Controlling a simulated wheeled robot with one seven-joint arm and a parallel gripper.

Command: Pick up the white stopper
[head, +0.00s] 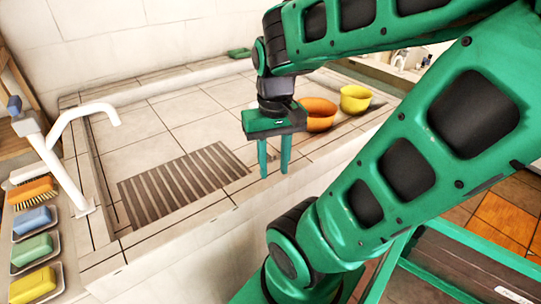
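I cannot make out a white stopper in the head view; it may be hidden behind my arm or out of the picture. My gripper (274,173) points down over the front part of the tiled washbasin top (203,133). Its two green fingers are apart, with nothing seen between them. It is to the right of the brown slatted panel (183,184) and to the left of the orange bowl (319,113).
A yellow bowl (355,98) stands behind the orange one. A white tap (68,165) rises at the left. Beside it are a brush (33,191) and blue (35,220), green (33,249) and yellow (33,284) sponges on dishes. A green item (238,53) lies on the back ledge.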

